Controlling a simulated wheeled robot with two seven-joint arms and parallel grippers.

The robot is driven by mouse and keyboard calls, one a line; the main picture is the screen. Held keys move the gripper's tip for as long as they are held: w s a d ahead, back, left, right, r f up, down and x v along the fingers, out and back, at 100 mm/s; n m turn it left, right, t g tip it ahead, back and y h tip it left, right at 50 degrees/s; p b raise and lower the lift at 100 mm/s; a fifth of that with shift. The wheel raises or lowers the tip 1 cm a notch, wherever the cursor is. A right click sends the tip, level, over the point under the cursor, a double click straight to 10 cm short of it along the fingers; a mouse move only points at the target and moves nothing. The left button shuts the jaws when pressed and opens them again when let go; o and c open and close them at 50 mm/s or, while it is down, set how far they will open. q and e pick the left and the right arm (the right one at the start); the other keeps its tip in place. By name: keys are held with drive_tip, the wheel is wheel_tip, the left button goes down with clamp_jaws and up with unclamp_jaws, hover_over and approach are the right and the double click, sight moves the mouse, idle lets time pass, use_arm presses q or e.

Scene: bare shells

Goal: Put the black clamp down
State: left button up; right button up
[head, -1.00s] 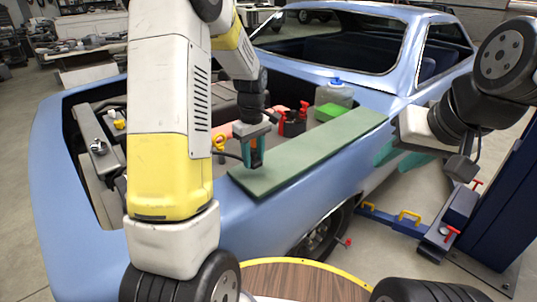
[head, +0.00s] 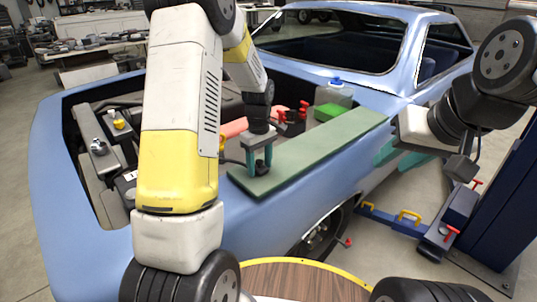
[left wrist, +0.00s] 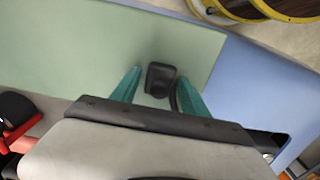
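The black clamp (left wrist: 161,78) shows in the left wrist view on the pale green board, between my left gripper's two teal fingers. A dark curved part of it runs back beside the right-hand finger. In the head view, my left gripper (head: 259,170) points down at the near end of the green board (head: 325,145). Its fingers stand apart, with a visible gap to the clamp on the left-hand side. My right gripper (head: 390,165) is open and empty beside the car, away from the board.
The board lies along the blue car's fender (head: 80,240), beside the open engine bay. The board's far half is clear. A round wooden tabletop (head: 305,280) is in front.

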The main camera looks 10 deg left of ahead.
sight(260, 161)
use_arm(q)
drive_tip(key=shift+r, duration=0.1)
wheel_tip(260, 161, up, 12)
drive_tip(key=s+r+m+t+h, duration=0.1)
drive_tip(key=s+r+m+t, duration=0.25)
drive_tip(key=s+r, duration=0.6)
drive_tip(key=s+d+r+m+t+h, duration=0.1)
drive_tip(key=s+m, duration=0.6)
drive_tip(key=s, duration=0.7)
drive_tip(key=shift+s+d+t, duration=0.4)
drive_tip(key=shift+d+t, duration=0.2)
drive_tip(key=shift+t, duration=0.25)
drive_tip(key=shift+m, duration=0.25)
